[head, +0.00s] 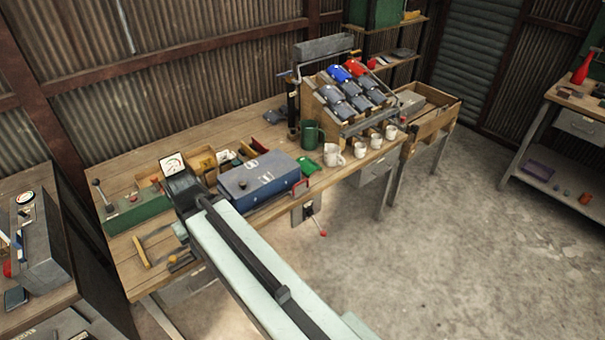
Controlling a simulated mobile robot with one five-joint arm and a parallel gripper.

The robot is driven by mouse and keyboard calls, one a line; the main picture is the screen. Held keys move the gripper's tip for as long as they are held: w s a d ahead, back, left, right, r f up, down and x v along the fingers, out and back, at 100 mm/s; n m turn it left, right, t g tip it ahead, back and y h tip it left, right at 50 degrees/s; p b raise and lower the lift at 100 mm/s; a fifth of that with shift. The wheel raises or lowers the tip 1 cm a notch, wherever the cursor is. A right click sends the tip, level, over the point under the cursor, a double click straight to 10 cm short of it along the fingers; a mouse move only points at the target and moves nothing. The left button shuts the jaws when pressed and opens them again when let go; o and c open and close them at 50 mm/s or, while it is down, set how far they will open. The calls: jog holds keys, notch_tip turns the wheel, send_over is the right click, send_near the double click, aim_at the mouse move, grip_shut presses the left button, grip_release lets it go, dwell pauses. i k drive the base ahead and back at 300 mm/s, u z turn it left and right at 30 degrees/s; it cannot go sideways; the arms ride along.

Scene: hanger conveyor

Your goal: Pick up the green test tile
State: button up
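I cannot pick out the green test tile for certain. A small flat green piece (307,166) shows at the right end of the blue box (260,181), partly hidden, and may be it. My arm reaches from the bottom right over the bench's front edge. My gripper (182,190) is at its dark far end, left of the blue box and apart from both green pieces. Its fingers are not clear, so I cannot tell open from shut.
The wooden bench (135,255) also bears a green lever box (137,211), a dark green mug (310,135), several white mugs (333,155) and a sloped rack (315,105) of grey, blue and red pieces. A wooden crate (430,122) stands right. Concrete floor (440,260) is clear.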

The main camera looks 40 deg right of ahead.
aim_at(308, 166)
jog(key=z, duration=0.15)
jog(key=i, duration=1.45)
jog(key=u, duration=0.05)
